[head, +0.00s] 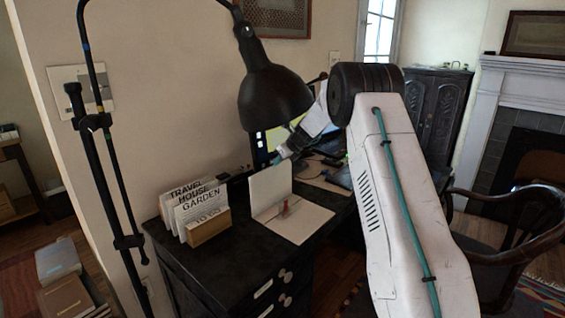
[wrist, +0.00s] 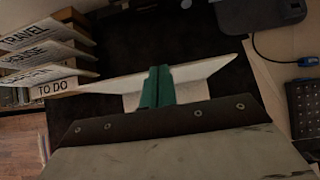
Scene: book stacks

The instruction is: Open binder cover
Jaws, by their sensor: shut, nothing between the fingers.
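The white binder (head: 312,225) lies on the dark desk in the head view. Its cover (head: 268,187) stands up, roughly at a right angle to the flat part. A small reddish thing shows on the flat part near the hinge. My gripper (head: 281,157) is above the binder, close over the upper right of the raised cover; whether it touches the cover is unclear. In the wrist view, the teal fingers (wrist: 158,74) are together and empty, in front of the white binder (wrist: 215,68), hiding its middle.
A card holder (head: 208,226) with labelled cards stands left of the binder; the cards also show in the wrist view (wrist: 40,48). A black lamp (head: 272,95) hangs over the desk. A monitor (head: 270,140) is behind. A wooden chair (head: 515,235) stands right.

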